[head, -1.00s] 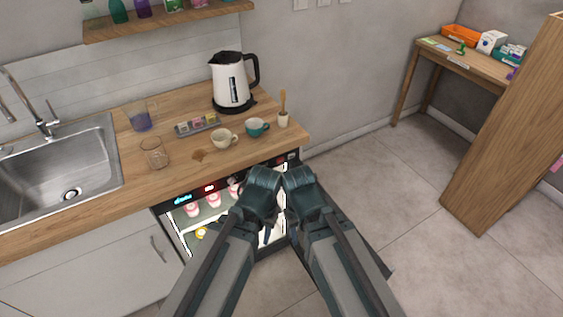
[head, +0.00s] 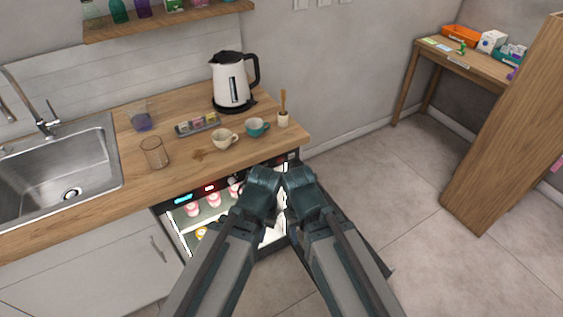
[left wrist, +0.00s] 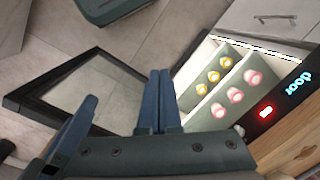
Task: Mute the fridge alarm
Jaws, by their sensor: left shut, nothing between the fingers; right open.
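The small fridge (head: 172,212) under the counter stands open and lit inside. Its top panel carries a cyan display (head: 183,199) and a red lit spot (head: 209,188). In the left wrist view the display (left wrist: 299,83) reads "door", with the red lit spot (left wrist: 266,112) beside it. My left gripper (left wrist: 160,73) is shut and empty, in front of the fridge opening and apart from the panel. In the head view my arms hide both sets of fingertips and part of the panel. My right gripper (head: 297,183) is open; only its wrist end shows clearly.
The open glass door (left wrist: 85,92) stands out from the fridge. Pink-topped and yellow items sit inside. A kettle (head: 231,82), cups and glasses stand on the counter (head: 105,190). The floor to the right is clear up to a wooden panel (head: 505,125).

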